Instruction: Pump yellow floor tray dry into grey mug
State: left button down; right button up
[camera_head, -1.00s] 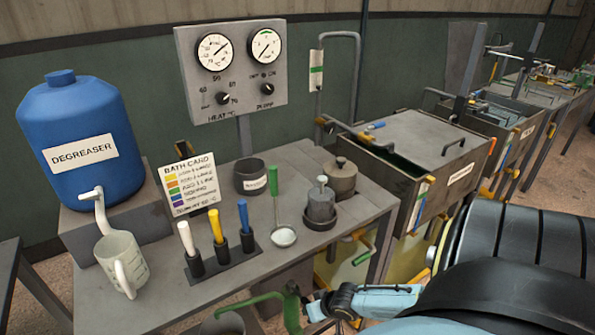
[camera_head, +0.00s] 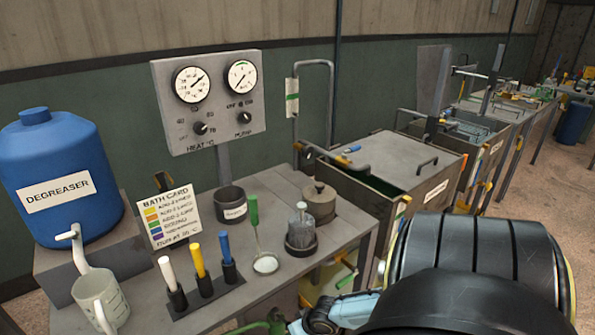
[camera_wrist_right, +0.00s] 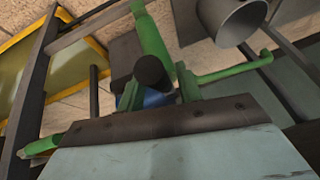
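In the right wrist view a yellow-edged tray (camera_wrist_right: 62,67) lies on the floor at upper left, with dull greenish content. A green hand pump (camera_wrist_right: 150,38) stands at the centre, its green spout (camera_wrist_right: 225,70) reaching right under a grey cylindrical vessel (camera_wrist_right: 240,18). My right gripper (camera_wrist_right: 160,100) has its fingers either side of a dark round knob (camera_wrist_right: 153,74); whether they press on it is unclear. In the head view a pale grey mug (camera_head: 101,301) stands under the degreaser tap. The pump's green top (camera_head: 272,319) barely shows at the bottom edge. My left gripper is out of view.
The bench holds a blue degreaser jug (camera_head: 58,165), a bath card (camera_head: 170,218), a rack of coloured handles (camera_head: 203,292), a dark labelled pot (camera_head: 231,208) and a ladle (camera_head: 264,264). A lidded tank (camera_head: 405,158) stands beside it. Dark bars (camera_wrist_right: 28,95) flank the gripper.

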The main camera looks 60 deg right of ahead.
jog(key=shift+o, duration=0.3)
jog(key=shift+a, duration=0.1)
jog(key=shift+s, duration=0.1)
jog(key=shift+s+r, duration=0.15)
jog(key=shift+r, duration=0.1)
jog(key=p+v, duration=0.6)
jog(key=v, duration=0.6)
jog(key=shift+r, duration=0.35)
jog(key=shift+s, duration=0.1)
